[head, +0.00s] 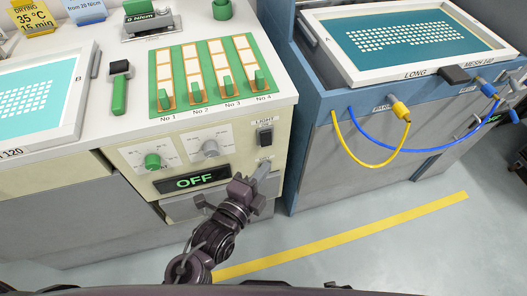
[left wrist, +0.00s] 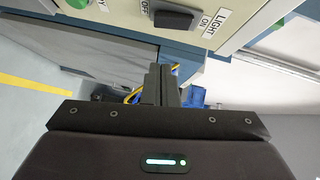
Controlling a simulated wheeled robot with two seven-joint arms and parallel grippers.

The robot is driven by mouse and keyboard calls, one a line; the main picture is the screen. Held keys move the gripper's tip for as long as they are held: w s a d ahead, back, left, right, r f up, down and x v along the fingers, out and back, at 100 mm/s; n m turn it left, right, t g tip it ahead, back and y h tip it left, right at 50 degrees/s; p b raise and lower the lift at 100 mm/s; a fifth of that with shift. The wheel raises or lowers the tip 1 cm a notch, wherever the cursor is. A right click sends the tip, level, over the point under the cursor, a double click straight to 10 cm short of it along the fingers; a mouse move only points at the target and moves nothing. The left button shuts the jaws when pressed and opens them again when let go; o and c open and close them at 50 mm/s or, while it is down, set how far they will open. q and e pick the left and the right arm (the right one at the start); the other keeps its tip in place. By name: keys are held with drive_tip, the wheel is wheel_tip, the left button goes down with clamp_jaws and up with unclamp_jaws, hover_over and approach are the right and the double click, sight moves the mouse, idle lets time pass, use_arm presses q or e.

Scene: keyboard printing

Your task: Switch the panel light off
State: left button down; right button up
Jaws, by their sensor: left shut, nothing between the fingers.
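The panel light switch (head: 265,137) is a black rocker on the cream front panel (head: 225,152), at its right end under the LIGHT label. It also shows in the left wrist view as a black rocker (left wrist: 173,20) between the words OFF and ON. I cannot tell which side of it is pressed. My left gripper (head: 266,169) is just below the switch in the head view. Its fingers are shut and empty, and appear apart from the switch; they also show in the left wrist view (left wrist: 160,82). My right gripper is not in view.
Two knobs, green (head: 152,161) and grey (head: 210,149), and a display reading OFF (head: 192,180) are left of the switch. A blue-grey cabinet (head: 335,150) with yellow (head: 350,153) and blue cables stands to the right. Open floor lies in front.

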sight(269, 143)
use_arm(q)
drive_tip(key=w, duration=0.4)
drive_tip(key=w+f, duration=0.1)
drive_tip(key=w, duration=0.1)
drive_tip(key=shift+w, duration=0.15)
drive_tip(key=shift+f, duration=0.15)
drive_tip(key=shift+w+m+t+b, duration=0.25)
drive_tip(key=shift+m+t+b, duration=0.05)
drive_tip(key=shift+b, duration=0.25)
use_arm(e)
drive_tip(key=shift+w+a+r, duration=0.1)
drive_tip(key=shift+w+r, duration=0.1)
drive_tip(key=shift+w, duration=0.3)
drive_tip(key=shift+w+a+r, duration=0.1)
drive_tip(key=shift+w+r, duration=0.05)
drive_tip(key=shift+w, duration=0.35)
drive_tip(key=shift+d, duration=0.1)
